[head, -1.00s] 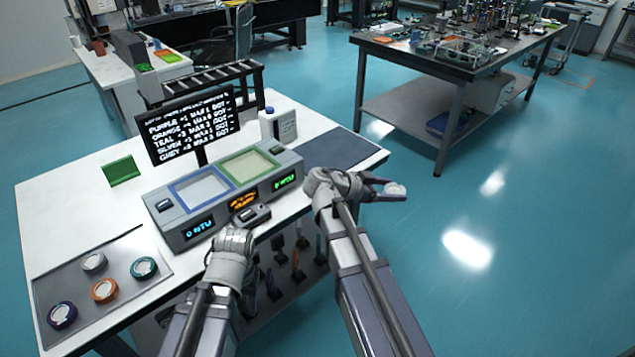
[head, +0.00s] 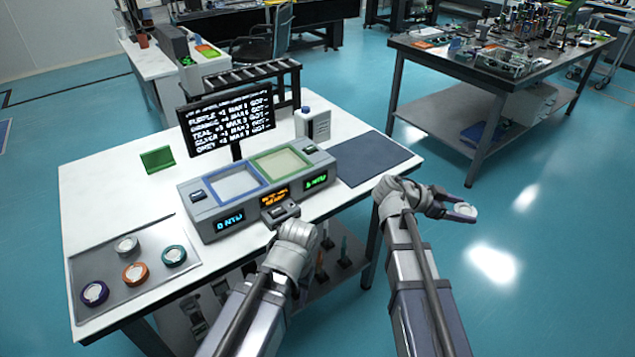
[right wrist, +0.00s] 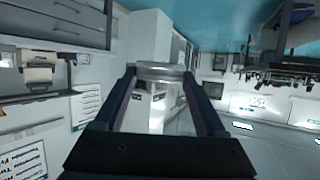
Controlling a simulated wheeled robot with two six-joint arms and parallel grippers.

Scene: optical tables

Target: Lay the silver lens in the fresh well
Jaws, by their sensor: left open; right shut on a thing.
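My right gripper (head: 460,210) is shut on the silver lens (head: 466,211), held out over the floor to the right of the table. In the right wrist view the silver lens (right wrist: 160,70) spans the two fingertips as a pale disc seen edge-on. A grey device holds a blue-rimmed well (head: 234,184) and a green-rimmed well (head: 281,162); both look empty. I cannot tell which is the fresh one. My left gripper (head: 280,212) is open at the device's front edge, its fingertips largely hidden.
A tray (head: 105,262) at the table's left holds purple (head: 94,293), orange (head: 135,272), teal (head: 174,255) and grey (head: 126,245) rings. A text screen (head: 228,125) and white bottle (head: 312,124) stand behind the device. A dark mat (head: 372,158) lies clear at right.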

